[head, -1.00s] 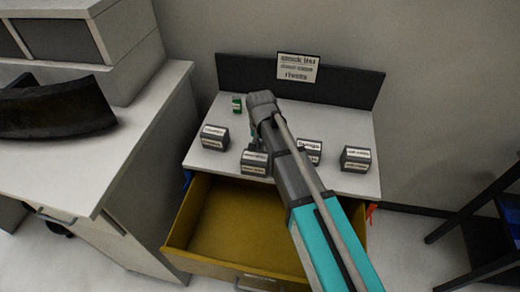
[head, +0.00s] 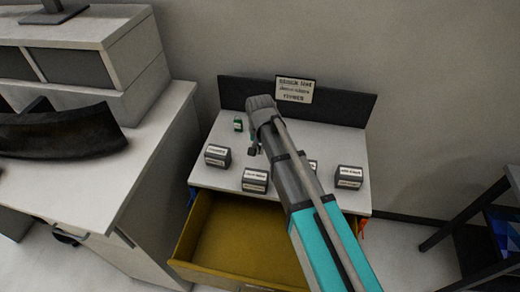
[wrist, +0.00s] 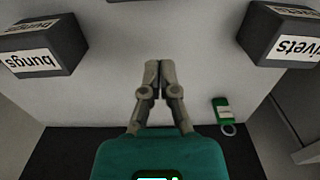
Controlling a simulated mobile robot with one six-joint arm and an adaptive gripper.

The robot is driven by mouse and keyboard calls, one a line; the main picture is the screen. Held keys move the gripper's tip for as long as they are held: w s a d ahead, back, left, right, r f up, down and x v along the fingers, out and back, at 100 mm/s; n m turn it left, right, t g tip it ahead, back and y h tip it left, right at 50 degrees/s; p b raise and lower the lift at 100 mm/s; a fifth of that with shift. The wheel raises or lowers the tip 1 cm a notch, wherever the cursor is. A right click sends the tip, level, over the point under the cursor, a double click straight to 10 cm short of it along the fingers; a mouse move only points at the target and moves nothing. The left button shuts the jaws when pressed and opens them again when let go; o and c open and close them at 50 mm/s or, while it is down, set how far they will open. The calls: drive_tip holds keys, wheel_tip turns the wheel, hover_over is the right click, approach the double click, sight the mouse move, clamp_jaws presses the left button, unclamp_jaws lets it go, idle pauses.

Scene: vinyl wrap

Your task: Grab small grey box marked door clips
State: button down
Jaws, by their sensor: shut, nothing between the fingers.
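Several small grey boxes with white labels stand on the white worktop. In the head view there is a left box (head: 217,156), a front middle box (head: 255,180), a right box (head: 349,177) and one mostly hidden behind my arm (head: 313,165). Their labels are too blurred there to tell which says door clips. The wrist view shows a box marked bungs (wrist: 42,47) at left and one marked rivets (wrist: 282,38) at right, both upside down. My gripper (wrist: 152,66) is shut and empty, apart from both boxes. In the head view it hangs over the worktop, behind the front middle box.
A green tag-like item with a ring (wrist: 222,112) lies near the dark back panel (head: 345,105). A stock list sign (head: 295,90) names door clips and rivets. A yellow drawer (head: 235,230) stands open below the worktop. A white counter (head: 150,130) stands at left.

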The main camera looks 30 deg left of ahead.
drive_tip(key=shift+r+p, duration=0.4)
drive_tip(key=shift+r, duration=0.25)
drive_tip(key=shift+m, duration=0.4)
drive_tip(key=w+d, duration=0.1)
drive_tip(key=d, duration=0.3)
drive_tip(key=w+d, duration=0.2)
drive_tip(key=d, duration=0.2)
drive_tip(key=w+d, duration=0.1)
drive_tip(key=d, duration=0.3)
drive_tip(key=shift+w+d+f, duration=0.15)
drive_tip(key=shift+d+f, duration=0.1)
drive_tip(key=shift+d, duration=0.05)
drive_tip(key=s+d+f+m+b, duration=0.1)
drive_tip(key=s+d+m, duration=0.1)
drive_tip(key=d, duration=3.4)
drive_tip(key=shift+s+m, duration=0.3)
drive_tip(key=shift+s, duration=0.3)
drive_tip(key=shift+d, duration=0.1)
